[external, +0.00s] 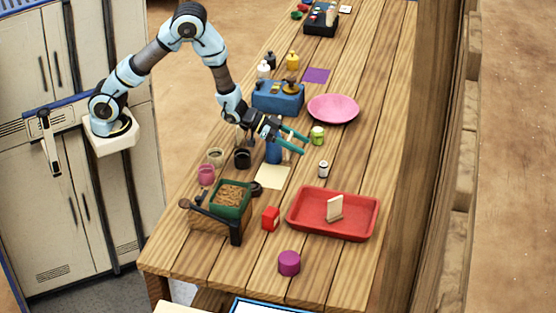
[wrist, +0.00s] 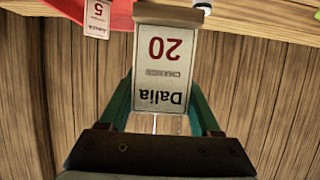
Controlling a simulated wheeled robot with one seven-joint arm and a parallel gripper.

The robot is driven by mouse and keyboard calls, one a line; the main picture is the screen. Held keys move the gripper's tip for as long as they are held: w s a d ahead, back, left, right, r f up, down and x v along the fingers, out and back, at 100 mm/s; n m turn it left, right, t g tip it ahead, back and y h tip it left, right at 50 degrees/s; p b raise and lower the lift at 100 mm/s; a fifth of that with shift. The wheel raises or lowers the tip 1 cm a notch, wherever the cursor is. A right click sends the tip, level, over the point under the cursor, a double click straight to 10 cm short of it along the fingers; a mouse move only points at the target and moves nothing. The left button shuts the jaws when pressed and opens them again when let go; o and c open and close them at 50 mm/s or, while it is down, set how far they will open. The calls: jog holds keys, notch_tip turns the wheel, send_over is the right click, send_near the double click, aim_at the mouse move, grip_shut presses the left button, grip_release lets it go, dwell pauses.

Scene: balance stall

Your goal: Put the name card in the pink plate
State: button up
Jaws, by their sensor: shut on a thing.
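My gripper (external: 298,143) is over the table, below and left of the pink plate (external: 333,109) in the external view. In the wrist view, my gripper (wrist: 161,95) is shut on a pale card (wrist: 163,70), its teal fingers at the card's two sides. The card's print appears upside down, with "Dalia" and a red "20". The held card is hard to make out in the external view. The pink plate is round and looks empty; it is not seen in the wrist view.
A red tray (external: 301,222) holds another upright card (external: 335,209); this card (wrist: 97,18) also shows in the wrist view, with a red 5. A blue box (external: 272,98) is left of the plate.

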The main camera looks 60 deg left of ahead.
notch_tip(320, 180, up, 8)
jog(key=n+t+y+b, duration=0.3)
jog(key=n+t+y, duration=0.1)
jog(key=n+y, duration=0.5)
send_over(336, 115)
jog(key=shift+w+a+f+b, duration=0.1)
jog(key=shift+f+b, duration=0.65)
jog(key=shift+f, duration=3.4)
jog(key=shift+w+f+b, duration=0.1)
jog(key=shift+f+b, duration=0.65)
jog(key=shift+f, duration=3.4)
jog(key=o, duration=1.4)
jog(key=shift+o, duration=0.2)
